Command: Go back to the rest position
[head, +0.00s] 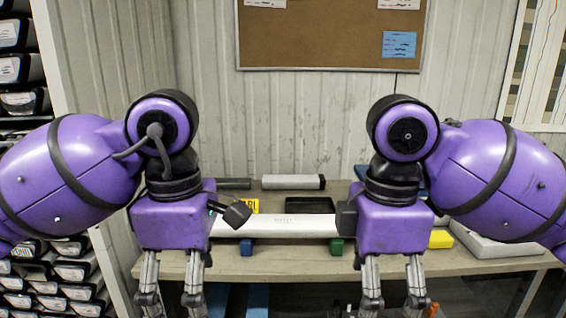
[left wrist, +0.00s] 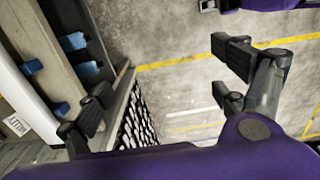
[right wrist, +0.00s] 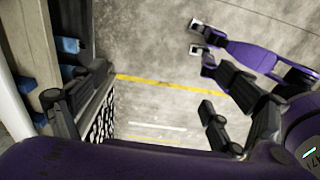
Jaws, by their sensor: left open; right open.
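My left gripper (head: 171,300) and my right gripper (head: 392,300) hang pointing down in front of the workbench (head: 300,262). Both are open, with nothing between their fingers. The left fingers (left wrist: 162,85) stand wide apart over bare floor in the left wrist view, and the right fingers (right wrist: 150,105) do the same in the right wrist view. A long white core liner (head: 275,225) lies level across the bench behind the grippers, apart from them. My wrists hide its ends in the head view.
A blue block (head: 247,247) and a green block (head: 336,246) sit under the liner. A black tray (head: 310,205), a grey cylinder (head: 293,182) and a yellow block (head: 441,239) are on the bench. A rack of core liners (head: 20,100) stands at the left. Open floor (left wrist: 185,100) lies before the bench.

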